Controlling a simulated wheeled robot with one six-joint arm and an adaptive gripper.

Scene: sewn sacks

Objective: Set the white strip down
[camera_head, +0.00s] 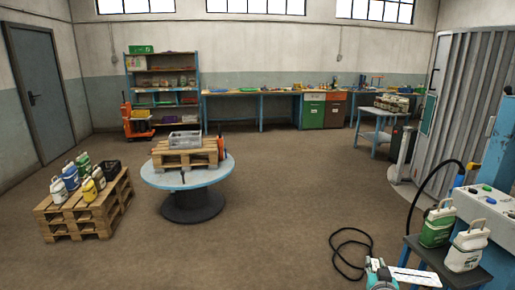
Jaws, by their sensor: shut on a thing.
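The white strip (418,277) is at the bottom right of the head view, long and thin, with small dark marks on it. My gripper (388,271), teal and white, is shut on its left end. The strip points to the right, in front of the dark stand (424,250). I cannot tell whether it touches the stand. The lower part of my gripper is cut off by the picture's bottom edge.
A black cable (345,250) lies on the floor. A round blue table (160,182) stands left of centre.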

